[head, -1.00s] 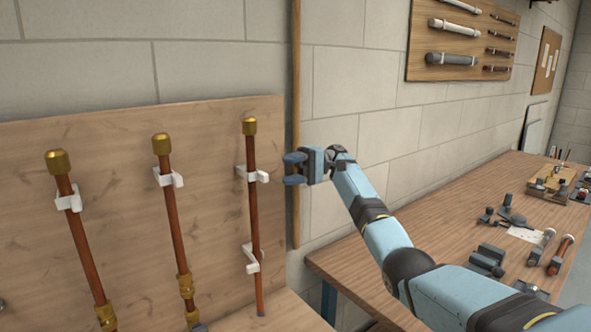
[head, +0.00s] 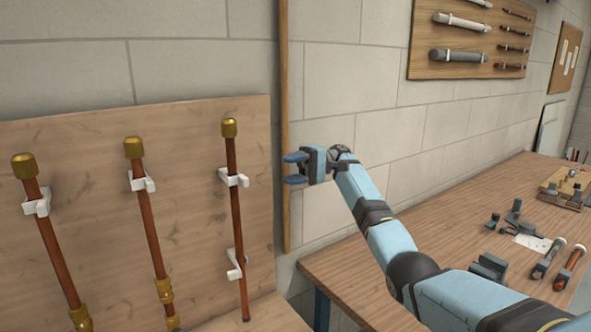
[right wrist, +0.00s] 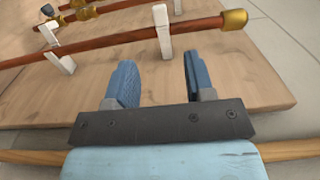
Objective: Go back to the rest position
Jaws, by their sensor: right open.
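My right gripper (head: 296,168) is open and empty in the head view. It is in front of the block wall, right of the wooden panel (head: 100,215). The right wrist view shows its two blue fingers (right wrist: 160,80) apart, with nothing between them. The nearest copper pipe (head: 236,200) stands upright on the panel, left of the gripper and apart from it. That pipe also shows in the right wrist view (right wrist: 115,39), with its brass cap (right wrist: 234,19) beyond the fingers. My left gripper is not in view.
Two more capped copper pipes (head: 151,225) (head: 57,255) are held in white clips further left. A wooden workbench (head: 450,225) with fittings and tools is at the right, below my right arm. A board with pipes (head: 470,42) hangs on the wall above.

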